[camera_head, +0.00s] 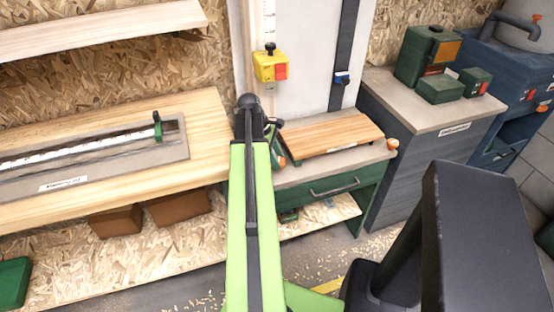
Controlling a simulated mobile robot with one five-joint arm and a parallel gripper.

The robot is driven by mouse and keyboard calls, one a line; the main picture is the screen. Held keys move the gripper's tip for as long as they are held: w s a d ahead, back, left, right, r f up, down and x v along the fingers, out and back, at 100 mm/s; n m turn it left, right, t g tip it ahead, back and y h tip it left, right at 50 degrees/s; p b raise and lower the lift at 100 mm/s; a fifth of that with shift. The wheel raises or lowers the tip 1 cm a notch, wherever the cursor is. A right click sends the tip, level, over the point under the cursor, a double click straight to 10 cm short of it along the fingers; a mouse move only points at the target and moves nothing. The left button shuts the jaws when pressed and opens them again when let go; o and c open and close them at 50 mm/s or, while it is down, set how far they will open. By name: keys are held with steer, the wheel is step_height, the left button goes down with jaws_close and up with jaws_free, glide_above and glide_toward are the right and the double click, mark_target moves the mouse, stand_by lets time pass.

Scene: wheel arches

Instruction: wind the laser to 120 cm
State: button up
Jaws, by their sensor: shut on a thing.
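The laser looks to be the yellow box (265,67) with a red patch and a black knob on top. It sits on an upright white scale strip (268,20) with dark marks, too small to read. My gripper (270,124) is at the end of my green arm, just below the yellow box and apart from it. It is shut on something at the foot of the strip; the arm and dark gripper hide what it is.
A wooden board (332,136) lies on a green drawer cabinet (335,189) to the right. A bench (205,120) with a long ruler tray (178,150) stands left. Green boxes (425,57) stand on a grey cabinet (400,100). A dark strap (345,50) hangs at the back.

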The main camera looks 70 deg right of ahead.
steer(key=o, duration=1.4)
steer(key=shift+c, duration=0.2)
steer(key=p+v, duration=1.6)
steer(key=v, duration=0.1)
steer(key=shift+r, duration=0.2)
steer(key=shift+w, duration=0.1)
